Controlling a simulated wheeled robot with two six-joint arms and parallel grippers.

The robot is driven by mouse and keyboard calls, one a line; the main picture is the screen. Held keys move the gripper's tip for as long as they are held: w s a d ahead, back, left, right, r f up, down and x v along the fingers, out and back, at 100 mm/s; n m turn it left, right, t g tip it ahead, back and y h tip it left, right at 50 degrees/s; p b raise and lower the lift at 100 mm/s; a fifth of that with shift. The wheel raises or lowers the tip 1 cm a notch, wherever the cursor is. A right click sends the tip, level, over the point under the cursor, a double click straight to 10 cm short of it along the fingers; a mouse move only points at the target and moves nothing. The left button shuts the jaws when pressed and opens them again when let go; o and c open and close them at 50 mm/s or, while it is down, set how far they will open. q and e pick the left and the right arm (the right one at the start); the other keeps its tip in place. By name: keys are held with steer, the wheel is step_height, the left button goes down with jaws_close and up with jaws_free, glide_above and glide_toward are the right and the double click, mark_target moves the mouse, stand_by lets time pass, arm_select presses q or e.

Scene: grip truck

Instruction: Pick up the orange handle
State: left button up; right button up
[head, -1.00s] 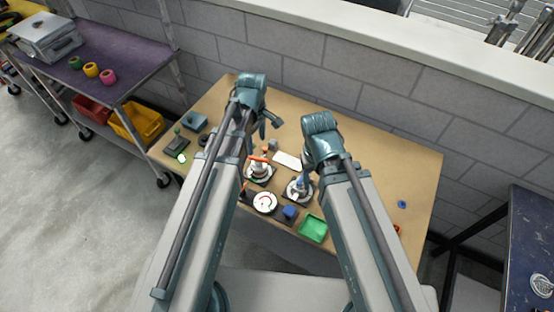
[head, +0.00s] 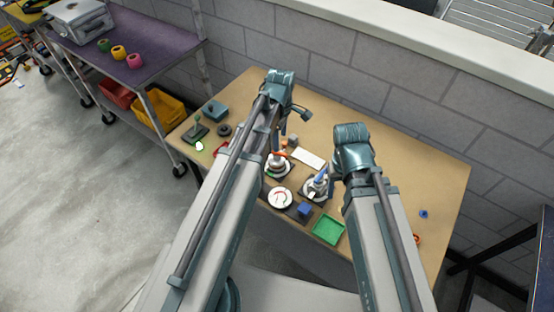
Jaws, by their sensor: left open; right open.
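The orange handle (head: 278,153) sits on a white and grey round fixture (head: 278,167) near the middle of the table, partly hidden by my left arm. My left gripper (head: 295,123) is open and empty; in the picture its fingers lie just above the handle, apart from it. My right gripper (head: 334,173) is open, beside a second round fixture with a blue handle (head: 319,176). Its fingers are small and partly hidden by its wrist, and I cannot tell whether they touch that fixture.
A white plate (head: 309,159) lies behind the fixtures. A dial (head: 280,197), a blue block (head: 304,209) and a green tray (head: 328,230) lie in front. Dark and blue parts (head: 214,110) sit at left. The table's right side (head: 420,170) is mostly clear; a block wall stands behind.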

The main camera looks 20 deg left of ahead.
mark_target(277, 155)
arm_select(q)
step_height(277, 155, down, 3)
steer(key=shift+f+b, duration=0.15)
steer(key=shift+b, duration=0.9)
arm_select(e)
step_height(277, 155, down, 3)
steer(key=shift+f, duration=0.1)
arm_select(q)
steer(key=f+b, duration=0.2)
steer(key=a+f+b, duration=0.1)
steer(key=f+b, duration=0.2)
steer(key=shift+s+f, duration=0.1)
arm_select(e)
step_height(277, 155, down, 5)
steer(key=shift+f, duration=0.1)
arm_select(q)
jaws_close()
